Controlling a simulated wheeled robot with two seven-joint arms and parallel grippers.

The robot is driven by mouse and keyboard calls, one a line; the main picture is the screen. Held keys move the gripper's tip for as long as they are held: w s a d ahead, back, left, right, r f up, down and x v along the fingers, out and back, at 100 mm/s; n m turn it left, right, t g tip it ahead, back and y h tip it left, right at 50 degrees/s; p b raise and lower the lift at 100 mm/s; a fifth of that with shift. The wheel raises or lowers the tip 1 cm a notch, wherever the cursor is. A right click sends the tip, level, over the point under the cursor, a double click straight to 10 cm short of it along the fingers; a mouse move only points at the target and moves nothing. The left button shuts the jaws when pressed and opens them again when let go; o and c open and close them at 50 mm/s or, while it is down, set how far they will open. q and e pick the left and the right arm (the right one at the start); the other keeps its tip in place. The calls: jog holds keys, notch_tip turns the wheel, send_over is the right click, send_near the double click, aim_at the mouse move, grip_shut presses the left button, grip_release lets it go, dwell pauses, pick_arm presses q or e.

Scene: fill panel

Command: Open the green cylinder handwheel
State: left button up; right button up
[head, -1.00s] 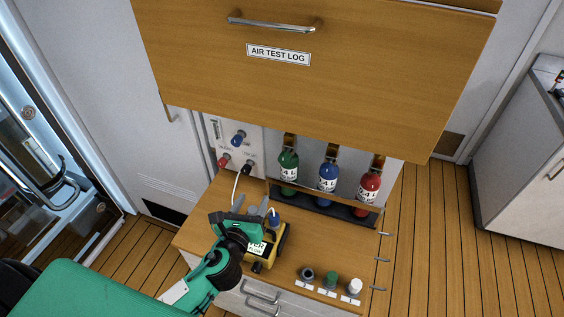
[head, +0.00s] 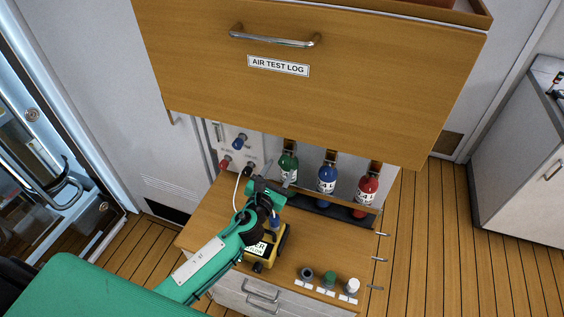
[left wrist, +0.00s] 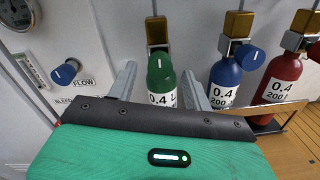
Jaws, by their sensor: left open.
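The green cylinder (head: 288,166) stands upright at the left of a row of three in the head view. In the left wrist view its green handwheel (left wrist: 160,65), with a white mark, shows below a brass valve (left wrist: 157,30). A white 0.4 L label (left wrist: 163,99) is partly hidden by my gripper body. My left gripper (head: 280,172) is open in front of the green cylinder. In the left wrist view its two fingers (left wrist: 158,72) stand on either side of the handwheel, with nothing visibly held. Contact cannot be told. My right gripper is not in view.
A blue cylinder (head: 327,178) and a red cylinder (head: 368,189) stand to the right in the rack. A wooden drawer front labelled AIR TEST LOG (head: 278,66) overhangs them. A yellow device (head: 280,243) sits below my left arm. A gauge panel (head: 226,148) is at left.

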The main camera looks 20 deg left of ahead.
aim_at(283, 164)
pick_arm(q)
jog(key=shift+w+d, duration=0.15)
jog(key=shift+w, duration=1.35)
jog(key=c, duration=1)
jog(key=shift+o, duration=0.2)
